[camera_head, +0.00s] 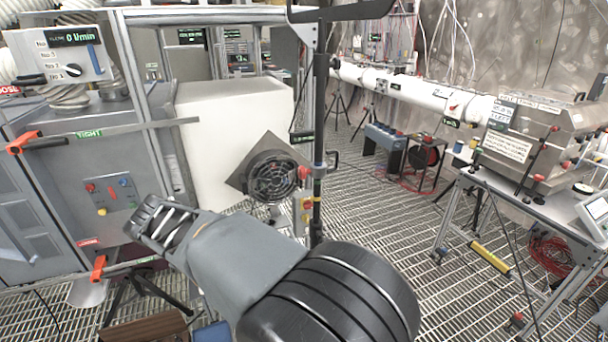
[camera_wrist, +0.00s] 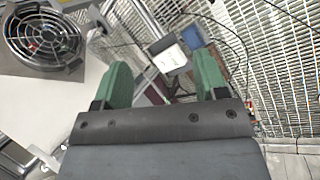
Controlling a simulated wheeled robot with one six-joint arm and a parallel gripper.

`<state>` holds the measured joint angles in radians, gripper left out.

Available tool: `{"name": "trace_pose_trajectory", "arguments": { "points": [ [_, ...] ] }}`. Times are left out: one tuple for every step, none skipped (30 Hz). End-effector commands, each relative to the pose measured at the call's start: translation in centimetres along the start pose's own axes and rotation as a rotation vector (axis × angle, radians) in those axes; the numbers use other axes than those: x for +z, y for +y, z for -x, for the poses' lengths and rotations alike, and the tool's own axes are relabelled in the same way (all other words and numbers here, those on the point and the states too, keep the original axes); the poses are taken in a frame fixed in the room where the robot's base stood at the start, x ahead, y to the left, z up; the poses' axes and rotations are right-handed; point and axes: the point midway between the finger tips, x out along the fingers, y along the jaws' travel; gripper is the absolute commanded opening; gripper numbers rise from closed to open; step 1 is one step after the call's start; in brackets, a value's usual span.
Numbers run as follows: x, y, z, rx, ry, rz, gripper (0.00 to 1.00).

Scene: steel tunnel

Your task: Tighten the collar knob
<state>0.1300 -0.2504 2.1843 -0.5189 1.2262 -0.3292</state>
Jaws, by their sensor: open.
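In the head view my arm reaches left, below the fan, and the fingers cannot be made out. I cannot make out the knob in the wrist view.
The caged fan (camera_head: 272,178) stands against a white box (camera_head: 230,120), close to the post; it also shows in the wrist view (camera_wrist: 43,35). A grey cabinet (camera_head: 60,220) with orange-red handles is at left. A steel workbench (camera_head: 530,205) is at right. Grated floor (camera_head: 390,230) between is mostly clear.

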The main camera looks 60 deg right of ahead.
Motion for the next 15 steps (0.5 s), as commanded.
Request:
{"name": "trace_pose_trajectory", "arguments": {
  "points": [
    [0.1,2.7,-1.0,0.047,-0.124,0.075,0.66],
    [0.4,4.4,-1.4,0.076,-0.201,0.123,0.66],
    [0.7,6.5,-1.9,0.109,-0.303,0.185,0.66],
    [1.0,8.1,-2.2,0.131,-0.379,0.228,0.66],
    [1.2,9.6,-2.5,0.149,-0.453,0.268,0.66],
    [1.4,11.4,-2.8,0.167,-0.549,0.317,0.66],
    [1.6,12.7,-3.0,0.178,-0.618,0.349,0.66],
    [1.8,13.9,-3.2,0.188,-0.684,0.380,0.66],
    [1.9,15.3,-3.4,0.196,-0.765,0.416,0.66],
    [1.9,16.2,-3.5,0.200,-0.822,0.439,0.66],
    [2.0,17.1,-3.6,0.204,-0.875,0.459,0.66],
    [2.0,18.0,-3.7,0.206,-0.937,0.482,0.66],
    [2.0,18.6,-3.8,0.208,-0.978,0.497,0.66],
    [2.0,19.1,-3.9,0.207,-1.015,0.511,0.66],
    [2.0,19.8,-3.9,0.208,-1.058,0.523,0.66]
  ]
}}
